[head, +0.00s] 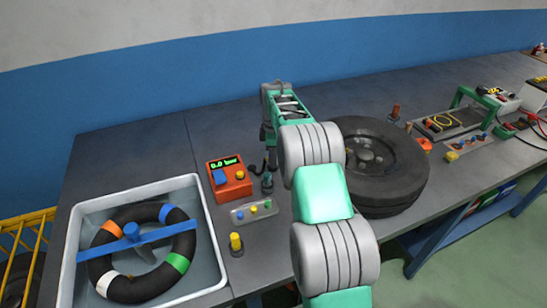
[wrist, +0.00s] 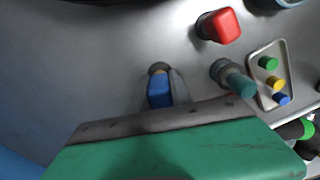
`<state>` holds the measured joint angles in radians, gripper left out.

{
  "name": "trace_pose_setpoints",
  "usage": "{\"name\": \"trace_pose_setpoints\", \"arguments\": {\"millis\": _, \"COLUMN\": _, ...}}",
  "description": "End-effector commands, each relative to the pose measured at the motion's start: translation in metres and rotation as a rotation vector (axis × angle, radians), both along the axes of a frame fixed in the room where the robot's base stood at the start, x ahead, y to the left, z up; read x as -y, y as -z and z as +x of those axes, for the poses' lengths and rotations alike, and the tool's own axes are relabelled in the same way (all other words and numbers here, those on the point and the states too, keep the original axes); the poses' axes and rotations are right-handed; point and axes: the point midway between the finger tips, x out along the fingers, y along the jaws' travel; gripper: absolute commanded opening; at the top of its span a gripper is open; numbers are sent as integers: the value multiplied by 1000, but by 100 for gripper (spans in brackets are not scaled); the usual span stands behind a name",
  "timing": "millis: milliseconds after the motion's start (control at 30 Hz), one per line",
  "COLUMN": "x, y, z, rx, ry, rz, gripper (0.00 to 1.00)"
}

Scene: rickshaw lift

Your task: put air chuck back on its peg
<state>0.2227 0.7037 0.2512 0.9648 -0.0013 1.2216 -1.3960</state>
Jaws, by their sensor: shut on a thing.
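My gripper (head: 271,156) reaches down over the bench, behind my arm in the head view. In the wrist view its jaws (wrist: 172,88) are shut on a small blue piece with a dark round end, which looks like the air chuck (wrist: 158,92). A short dark hose shows between the gripper and the orange gauge box (head: 230,178). A teal-topped upright post (head: 267,182) stands just below the gripper in the head view; it also shows to the right of the jaws in the wrist view (wrist: 236,82), apart from the held piece. I cannot tell whether this post is the peg.
A small tray (head: 236,217) with coloured caps and a yellow-topped piece (head: 236,243) stand near the post. A grey tub (head: 211,240) with a striped tube is at left. A large tyre (head: 405,185) lies at right. A red-topped piece (wrist: 222,24) stands beyond the jaws.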

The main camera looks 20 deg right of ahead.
Motion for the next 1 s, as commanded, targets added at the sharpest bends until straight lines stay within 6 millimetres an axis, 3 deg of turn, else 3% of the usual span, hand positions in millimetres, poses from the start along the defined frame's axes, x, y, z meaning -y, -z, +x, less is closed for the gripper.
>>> {"name": "trace_pose_setpoints", "arguments": {"millis": 700, "x": 0, "y": 8, "z": 0, "rx": 0, "ry": 0, "rz": 0, "gripper": 0}}
{"name": "trace_pose_setpoints", "arguments": {"millis": 733, "x": 0, "y": 8, "z": 0, "rx": 0, "ry": 0, "rz": 0, "gripper": 28}}
{"name": "trace_pose_setpoints", "arguments": {"millis": 1000, "x": 0, "y": 8, "z": 0, "rx": 0, "ry": 0, "rz": 0, "gripper": 50}}
